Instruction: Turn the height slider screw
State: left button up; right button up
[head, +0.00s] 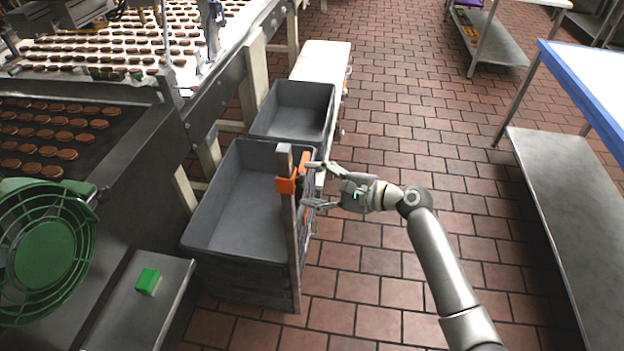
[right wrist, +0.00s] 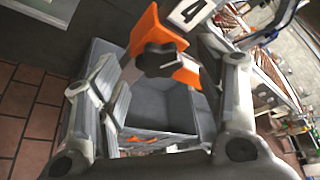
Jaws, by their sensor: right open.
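The orange height slider (head: 286,185) sits on an upright post (head: 291,230) at the right edge of the near grey bin. In the right wrist view, the orange bracket (right wrist: 148,28) carries a dark, lobed screw knob (right wrist: 161,60). My right gripper (head: 309,184) is open, just right of the slider. Its fingers are spread on either side of the knob in the right wrist view (right wrist: 160,85), and no contact shows. In the head view the knob is small and hard to make out. My left gripper is not in view.
The near grey bin (head: 207,205) and a second grey bin (head: 272,112) stand in a row beside the conveyor (head: 130,133). A green button (head: 148,281) sits on a metal ledge at lower left.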

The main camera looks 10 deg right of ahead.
jog(key=shift+w+a+f, duration=0.15)
jog(key=shift+w+a, duration=0.15)
jog(key=shift+a, duration=0.15)
jog(key=c, duration=1)
jog(key=shift+f+n+t+b, duration=0.3)
jog(key=shift+n+b, duration=0.1)
jog(key=shift+b, duration=0.45)
jog(key=shift+s+n+t+y+b, duration=0.1)
jog(key=shift+n+t+y+b, duration=0.35)
jog(key=shift+n+b, duration=1.35)
jog(key=shift+n+t+y+b, duration=0.15)
jog(key=shift+n+t+b, duration=0.5)
jog(key=shift+b, duration=2.3)
jog(key=shift+r, duration=0.1)
